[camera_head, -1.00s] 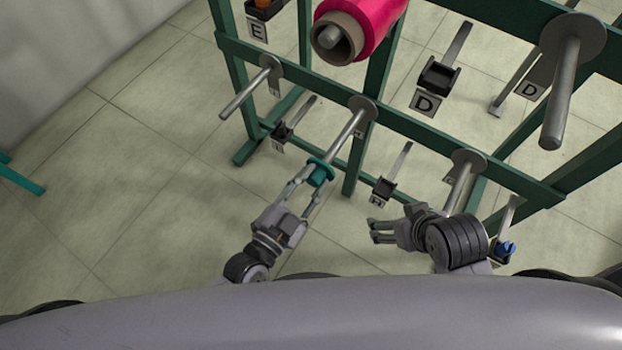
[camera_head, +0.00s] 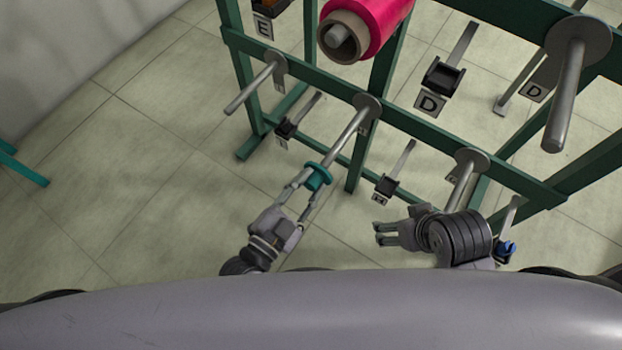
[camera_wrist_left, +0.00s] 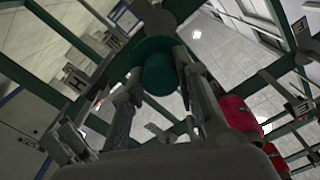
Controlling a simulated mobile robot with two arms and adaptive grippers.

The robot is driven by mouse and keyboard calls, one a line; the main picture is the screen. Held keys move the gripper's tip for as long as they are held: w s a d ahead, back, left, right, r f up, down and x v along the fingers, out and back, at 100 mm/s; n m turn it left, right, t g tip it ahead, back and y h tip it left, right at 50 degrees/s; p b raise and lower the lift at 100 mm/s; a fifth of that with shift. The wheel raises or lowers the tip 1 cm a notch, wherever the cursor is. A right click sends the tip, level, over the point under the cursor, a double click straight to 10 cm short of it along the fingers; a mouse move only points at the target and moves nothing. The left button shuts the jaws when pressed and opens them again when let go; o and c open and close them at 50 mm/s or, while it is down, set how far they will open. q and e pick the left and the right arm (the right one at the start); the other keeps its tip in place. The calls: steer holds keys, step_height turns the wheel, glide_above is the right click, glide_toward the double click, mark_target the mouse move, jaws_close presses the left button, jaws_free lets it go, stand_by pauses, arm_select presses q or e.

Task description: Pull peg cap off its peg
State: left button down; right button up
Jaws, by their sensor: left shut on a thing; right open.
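The teal peg cap (camera_head: 318,177) is at the near end of a grey peg (camera_head: 347,135) on the green rack in the head view. My left gripper (camera_head: 312,185) is shut on the cap, one finger on each side of it. The cap (camera_wrist_left: 160,73) also shows between the fingers in the left wrist view. Whether the cap still sits on the peg tip or is just clear of it, I cannot tell. My right gripper (camera_head: 379,234) is open and empty, to the right, below the rack's lower bar.
The green rack (camera_head: 420,134) has other bare pegs, such as one at the left (camera_head: 250,88) and a thick one at the right (camera_head: 567,95). A pink bobbin (camera_head: 374,25) hangs on the upper bar. Black labelled holders stick out between pegs.

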arm_select(q)
steer(key=shift+p+v, duration=0.5)
steer(key=shift+v, duration=1.4)
